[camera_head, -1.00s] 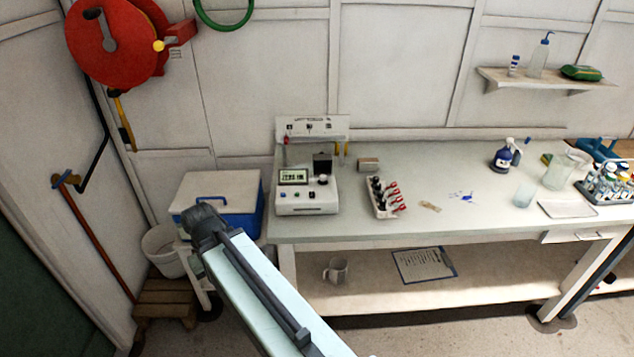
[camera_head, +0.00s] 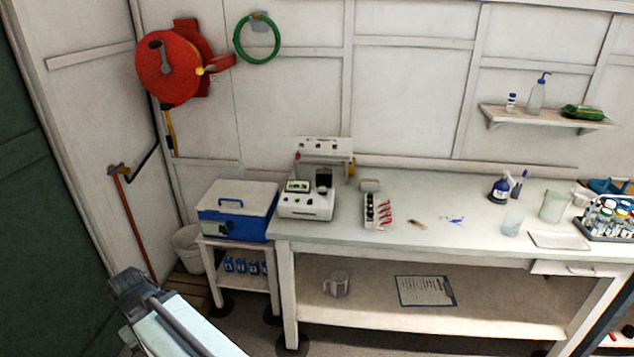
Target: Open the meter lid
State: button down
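The meter (camera_head: 307,207) is a white benchtop box with a small lit display on its sloped top. It stands at the left end of the long bench. A small dark block (camera_head: 324,178) sits at the right rear of its top; I cannot tell whether this is the lid or whether it is open or shut. My arm shows at the lower left, with a dark joint at its upper end, apart from the meter and in front of the bench. No gripper fingers can be made out.
A blue and white cooler (camera_head: 240,222) stands on a low stand left of the bench (camera_head: 420,243). A bucket (camera_head: 187,245) is on the floor.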

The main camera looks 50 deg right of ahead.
aim_at(324, 176)
jog(key=u, duration=0.1)
jog(key=i, duration=1.55)
jog(key=z, duration=0.35)
jog(key=k, duration=0.75)
jog(key=z, duration=0.2)
jog(key=i, duration=0.75)
jog(key=u, duration=0.1)
